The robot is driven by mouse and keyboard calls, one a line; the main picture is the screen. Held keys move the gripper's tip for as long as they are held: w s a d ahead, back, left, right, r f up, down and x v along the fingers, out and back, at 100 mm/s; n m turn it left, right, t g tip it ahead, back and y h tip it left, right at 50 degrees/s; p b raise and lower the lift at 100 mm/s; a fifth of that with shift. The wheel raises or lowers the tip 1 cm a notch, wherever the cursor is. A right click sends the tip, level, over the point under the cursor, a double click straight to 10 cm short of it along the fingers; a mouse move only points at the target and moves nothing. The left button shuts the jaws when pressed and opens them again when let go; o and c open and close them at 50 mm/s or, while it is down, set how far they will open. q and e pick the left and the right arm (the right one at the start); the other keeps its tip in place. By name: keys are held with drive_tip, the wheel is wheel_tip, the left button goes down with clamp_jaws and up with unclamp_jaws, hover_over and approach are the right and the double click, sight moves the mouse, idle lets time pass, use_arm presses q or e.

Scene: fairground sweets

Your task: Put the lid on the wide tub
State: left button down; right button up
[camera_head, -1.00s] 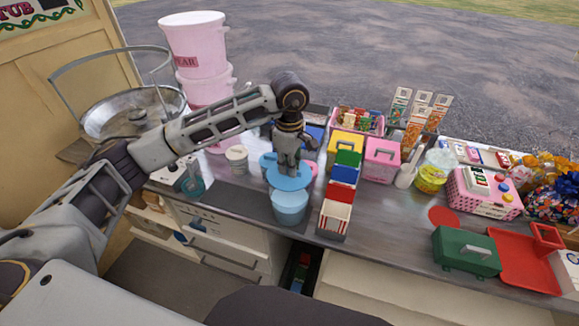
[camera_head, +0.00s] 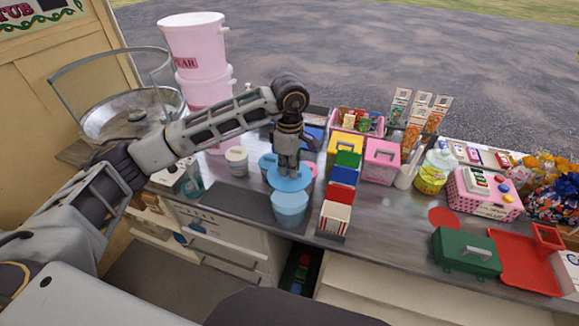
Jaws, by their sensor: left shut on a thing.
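The wide tub (camera_head: 289,210) is light blue and stands upright near the counter's front edge. A round blue lid (camera_head: 287,184) is just above and behind the tub's mouth, roughly level. My left gripper (camera_head: 287,170) points down and is shut on the lid from above. The lid hides the far part of the tub's rim; I cannot tell whether the two touch. My right gripper is not in view.
A row of small coloured boxes (camera_head: 342,177) stands close to the right of the tub. A white cup (camera_head: 237,160) stands to the left behind. A green toolbox (camera_head: 466,251) and red tray (camera_head: 522,270) lie at the right. Dark counter left of the tub is clear.

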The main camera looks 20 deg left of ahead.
use_arm(q)
drive_tip(key=shift+f+b, duration=0.6)
drive_tip(key=shift+f, duration=1.25)
drive_tip(key=shift+f+b, duration=0.85)
drive_tip(key=shift+f, duration=0.35)
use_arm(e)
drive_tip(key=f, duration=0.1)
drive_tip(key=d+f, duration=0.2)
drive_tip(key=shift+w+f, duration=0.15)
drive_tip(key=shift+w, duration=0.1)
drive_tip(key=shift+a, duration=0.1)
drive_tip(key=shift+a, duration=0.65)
use_arm(q)
drive_tip(key=shift+b, duration=0.3)
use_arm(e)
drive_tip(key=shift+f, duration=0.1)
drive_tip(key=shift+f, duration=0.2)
